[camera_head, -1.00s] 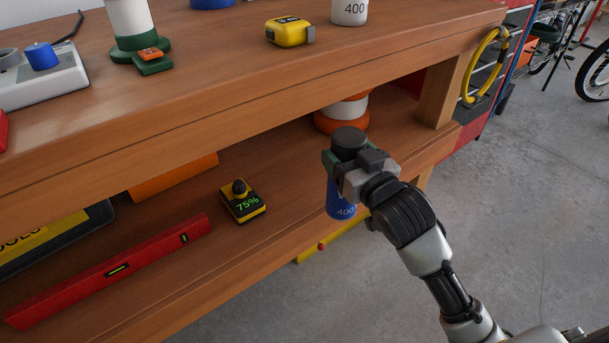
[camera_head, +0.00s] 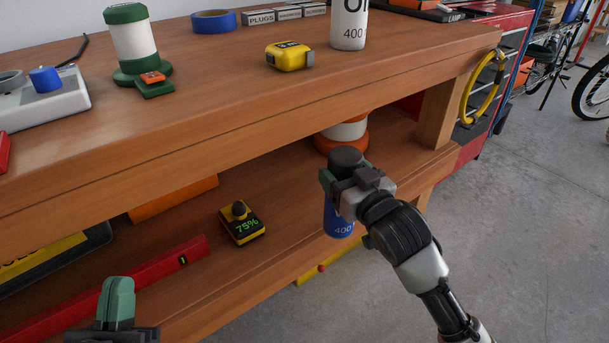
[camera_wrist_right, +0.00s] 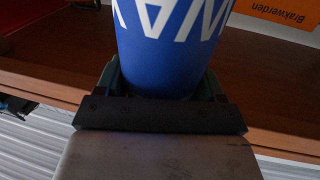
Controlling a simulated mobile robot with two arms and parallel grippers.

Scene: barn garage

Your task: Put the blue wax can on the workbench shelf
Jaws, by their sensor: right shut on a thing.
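The blue wax can (camera_head: 338,222) has a dark lid and is held upright in my right gripper (camera_head: 336,184) at the front edge of the lower workbench shelf (camera_head: 290,232). In the right wrist view the can (camera_wrist_right: 172,52) sits between the fingers, with part of its white lettering visible. My right gripper (camera_wrist_right: 165,85) is shut on it. The can's base is partly hidden, so I cannot tell whether it touches the shelf. My left gripper (camera_head: 116,300) shows at the bottom left, in front of the shelf; its opening is unclear.
On the shelf are a yellow-black battery (camera_head: 242,224), a red level (camera_head: 130,287) and an orange-white roll (camera_head: 345,134). The workbench top (camera_head: 220,90) overhangs the shelf. Bare shelf lies between the battery and the can. Open floor (camera_head: 530,230) lies right.

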